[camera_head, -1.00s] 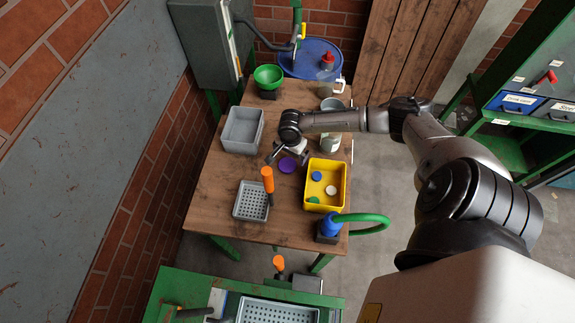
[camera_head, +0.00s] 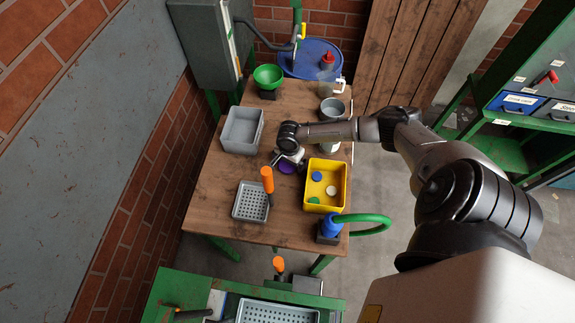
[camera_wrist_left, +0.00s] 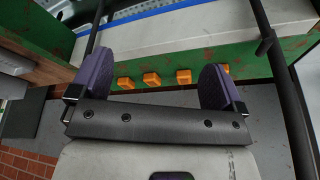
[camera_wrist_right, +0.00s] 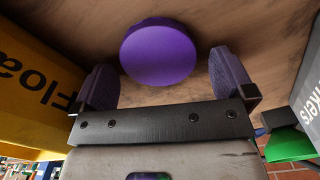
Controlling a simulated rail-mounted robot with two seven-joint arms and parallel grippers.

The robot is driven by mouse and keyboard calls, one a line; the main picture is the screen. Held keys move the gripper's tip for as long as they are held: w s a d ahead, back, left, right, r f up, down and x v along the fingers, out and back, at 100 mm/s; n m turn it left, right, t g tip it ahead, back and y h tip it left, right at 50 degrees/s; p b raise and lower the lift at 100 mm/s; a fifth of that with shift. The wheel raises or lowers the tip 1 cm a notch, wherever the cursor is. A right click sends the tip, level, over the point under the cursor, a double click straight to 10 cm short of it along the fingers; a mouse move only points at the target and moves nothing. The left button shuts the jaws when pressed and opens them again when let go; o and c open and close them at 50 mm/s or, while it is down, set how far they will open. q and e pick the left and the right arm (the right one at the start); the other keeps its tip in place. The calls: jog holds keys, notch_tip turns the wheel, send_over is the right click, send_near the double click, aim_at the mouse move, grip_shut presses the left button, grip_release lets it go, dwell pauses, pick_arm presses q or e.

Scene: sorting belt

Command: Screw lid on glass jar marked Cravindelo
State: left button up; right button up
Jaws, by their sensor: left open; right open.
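A round purple lid (camera_head: 287,167) lies on the wooden table between the grey bin and the yellow bin. It shows whole in the right wrist view (camera_wrist_right: 158,52). My right gripper (camera_wrist_right: 163,82) is open and empty, with the lid just beyond its fingertips, roughly centred between them. In the head view the right gripper (camera_head: 288,158) partly covers the lid. A pale jar-like object (camera_head: 330,148) stands at the table's right edge, mostly hidden by my right arm; no Cravindelo marking is readable. My left gripper (camera_wrist_left: 158,85) is open and empty in the left wrist view.
The yellow bin (camera_head: 312,207) holds blue, white and green round pieces. A grey pot (camera_head: 333,106) and green funnel (camera_head: 268,75) stand farther back.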

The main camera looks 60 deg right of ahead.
jog(key=c, duration=0.9)
jog(key=shift+c, duration=0.4)
notch_tip(320, 180, up, 10)
jog(key=p, duration=0.1)
dwell(0.4)
